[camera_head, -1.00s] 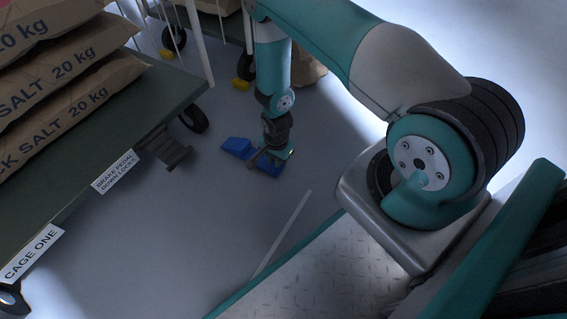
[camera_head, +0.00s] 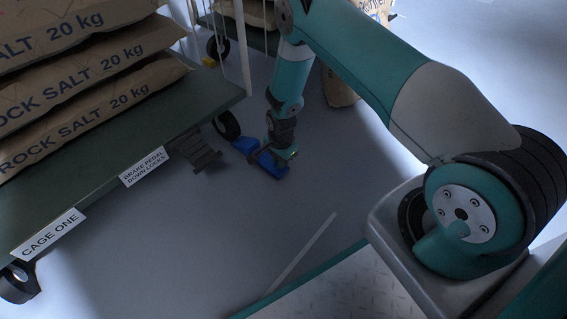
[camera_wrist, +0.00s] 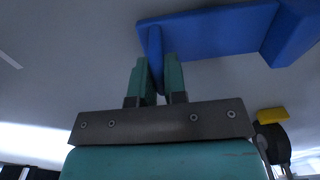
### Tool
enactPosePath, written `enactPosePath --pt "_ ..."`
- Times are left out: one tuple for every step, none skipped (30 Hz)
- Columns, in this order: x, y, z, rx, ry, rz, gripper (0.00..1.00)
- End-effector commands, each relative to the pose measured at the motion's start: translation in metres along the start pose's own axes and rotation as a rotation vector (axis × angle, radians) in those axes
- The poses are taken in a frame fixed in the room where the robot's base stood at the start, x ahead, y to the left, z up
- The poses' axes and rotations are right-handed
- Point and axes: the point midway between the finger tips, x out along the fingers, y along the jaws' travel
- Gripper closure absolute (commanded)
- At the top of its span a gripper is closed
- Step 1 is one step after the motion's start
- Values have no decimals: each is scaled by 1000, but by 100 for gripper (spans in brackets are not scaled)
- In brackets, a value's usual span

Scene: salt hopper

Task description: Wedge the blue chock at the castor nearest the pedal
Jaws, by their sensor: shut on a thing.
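The blue chock (camera_head: 244,145) is on or just above the floor beside the castor (camera_head: 227,125) nearest the brake pedal (camera_head: 203,153). Its wedge end points at that castor. Whether it touches the wheel cannot be told. My gripper (camera_head: 275,155) points down and hides the chock's middle. In the wrist view my gripper (camera_wrist: 157,75) is shut on an upright blue fin of the chock (camera_wrist: 220,30), one finger on each side. The chock's sloped end lies at the upper right there. The pedal, with dark treads, sticks out from under the cage deck.
Cage one's green deck (camera_head: 110,165) carries salt sacks (camera_head: 95,95) above the floor. Another cage with a castor (camera_head: 217,48) and a yellow chock (camera_head: 209,62) stands behind. A sack (camera_head: 340,90) stands behind my arm. The floor in front is clear apart from a pale line (camera_head: 302,252).

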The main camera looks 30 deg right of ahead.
Motion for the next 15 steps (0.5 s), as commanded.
enactPosePath --pt "-1 -1 0 0 0 -2 100" --pt "-1 -1 0 0 0 -2 100" --pt "-1 -1 0 0 0 -2 100" --pt "-1 -1 0 0 0 -2 100" --pt "-1 -1 0 0 0 -2 100" --pt "-1 -1 0 0 0 -2 100" --pt "-1 -1 0 0 1 -2 100" --pt "-1 -1 0 0 1 -2 100" --pt "-1 -1 0 0 1 -2 100" --pt "0 -1 0 -1 1 -2 100" --pt "0 -2 0 -1 1 -2 100" --pt "0 -2 0 -1 1 -3 100" --pt "0 -3 0 -1 1 -3 100" --pt "1 -4 0 -1 1 -3 100" --pt "1 -4 0 -1 1 -3 100"
